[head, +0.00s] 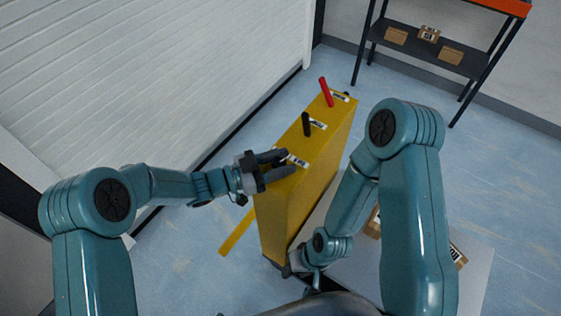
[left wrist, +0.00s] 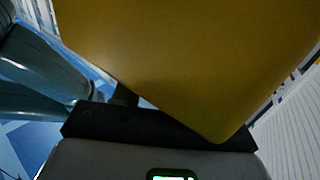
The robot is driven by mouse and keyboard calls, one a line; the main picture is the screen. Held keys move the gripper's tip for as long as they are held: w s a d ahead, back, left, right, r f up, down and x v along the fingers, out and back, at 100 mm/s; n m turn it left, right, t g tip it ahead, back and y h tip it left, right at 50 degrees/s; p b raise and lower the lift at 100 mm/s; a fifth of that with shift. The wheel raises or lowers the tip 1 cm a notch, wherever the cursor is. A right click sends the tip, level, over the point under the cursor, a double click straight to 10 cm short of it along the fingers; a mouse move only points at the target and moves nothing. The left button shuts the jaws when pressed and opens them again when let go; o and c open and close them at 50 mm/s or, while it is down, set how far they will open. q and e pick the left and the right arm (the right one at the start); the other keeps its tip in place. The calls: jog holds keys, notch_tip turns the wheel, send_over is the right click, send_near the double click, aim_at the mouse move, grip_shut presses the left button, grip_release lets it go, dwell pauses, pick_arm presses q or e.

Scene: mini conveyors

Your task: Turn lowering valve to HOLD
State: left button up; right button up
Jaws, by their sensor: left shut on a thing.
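A yellow narrow cabinet (head: 325,150) stands on the floor, with controls in a row along its top. At the far end is a red lever (head: 326,92), and in the middle a black lever (head: 306,124), each beside a white label. My left gripper (head: 285,163) is at the near end of the top, its fingers beside a third label (head: 299,161). It is shut on the near control, taken as the lowering valve, which the fingers hide; its setting cannot be read. The left wrist view shows mostly the yellow panel (left wrist: 190,60). My right gripper is low beside the cabinet, its fingers unclear.
A grey platform (head: 475,285) with cardboard boxes (head: 457,257) lies right of the cabinet, partly behind my right arm. A white shutter wall (head: 150,75) is on the left. A shelf with small boxes (head: 450,56) stands at the back right. Blue floor is open between.

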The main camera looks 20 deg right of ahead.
pick_arm(q)
jog(key=g+b, duration=0.1)
jog(key=m+g, duration=0.1)
jog(key=shift+f+m+g+b, duration=0.2)
jog(key=shift+m+g+b, duration=0.1)
jog(key=shift+b, duration=0.1)
jog(key=shift+r+m+g+b, duration=0.2)
jog(key=shift+m+g+b, duration=0.15)
jog(key=shift+m+g, duration=0.4)
jog(key=o, duration=1)
jog(key=w+a, duration=0.1)
jog(key=a, duration=0.4)
jog(key=w+a, duration=0.1)
jog(key=a, duration=0.4)
jog(key=w+a, duration=0.1)
jog(key=a, duration=0.5)
jog(key=shift+b, duration=0.4)
